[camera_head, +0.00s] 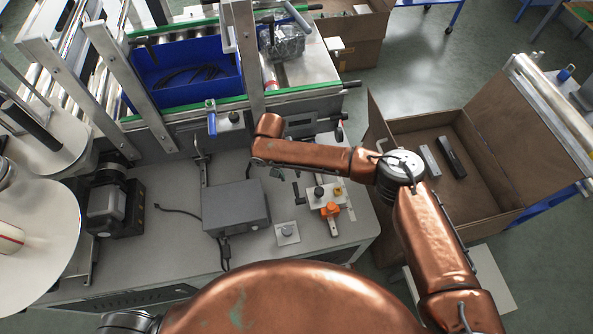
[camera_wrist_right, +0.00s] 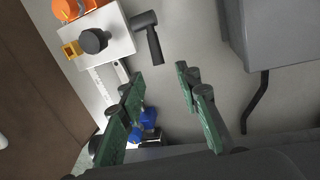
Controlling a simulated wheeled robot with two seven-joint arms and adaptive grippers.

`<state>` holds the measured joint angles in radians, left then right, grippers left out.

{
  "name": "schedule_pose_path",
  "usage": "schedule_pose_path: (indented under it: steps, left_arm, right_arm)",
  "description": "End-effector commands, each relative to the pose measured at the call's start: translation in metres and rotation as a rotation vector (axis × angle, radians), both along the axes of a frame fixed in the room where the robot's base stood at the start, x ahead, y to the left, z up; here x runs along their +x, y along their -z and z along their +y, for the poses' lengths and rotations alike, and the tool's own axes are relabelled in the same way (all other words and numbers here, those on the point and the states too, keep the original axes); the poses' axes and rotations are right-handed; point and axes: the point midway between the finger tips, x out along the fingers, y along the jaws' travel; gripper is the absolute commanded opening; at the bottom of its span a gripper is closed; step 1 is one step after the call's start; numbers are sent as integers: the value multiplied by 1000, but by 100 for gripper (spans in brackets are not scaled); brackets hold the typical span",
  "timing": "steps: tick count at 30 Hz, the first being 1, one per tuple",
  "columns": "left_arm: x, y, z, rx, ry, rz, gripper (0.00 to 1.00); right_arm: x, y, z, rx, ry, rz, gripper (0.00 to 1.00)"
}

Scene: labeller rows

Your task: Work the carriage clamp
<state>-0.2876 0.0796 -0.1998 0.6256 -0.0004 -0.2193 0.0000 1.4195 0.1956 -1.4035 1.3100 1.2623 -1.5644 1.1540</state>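In the right wrist view the plate (camera_wrist_right: 112,36) and lever (camera_wrist_right: 150,40) lie ahead of the fingers. My right gripper (camera_wrist_right: 160,74) is open and empty, its green fingers apart from the lever. In the head view the gripper (camera_head: 278,172) is small, just above the lever. My left gripper is out of view.
A grey control box (camera_head: 236,208) stands left of the carriage, with a small square plate (camera_head: 287,233) in front. An open cardboard box (camera_head: 480,190) is at the right. A blue bin (camera_head: 185,75) is behind. Bare bench lies left of the lever.

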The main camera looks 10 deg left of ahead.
Motion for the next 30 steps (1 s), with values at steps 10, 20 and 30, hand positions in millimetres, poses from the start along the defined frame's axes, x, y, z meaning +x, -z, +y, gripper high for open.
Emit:
schedule_pose_path:
  steps: [10, 20, 30]
  left_arm:
    - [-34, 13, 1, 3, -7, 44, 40]
    - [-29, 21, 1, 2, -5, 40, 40]
    - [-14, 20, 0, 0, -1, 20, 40]
  right_arm:
    - [2, 47, -17, -2, 15, 3, 31]
    - [4, 76, -21, 0, 13, 2, 31]
    - [4, 76, -19, 1, 9, 1, 26]
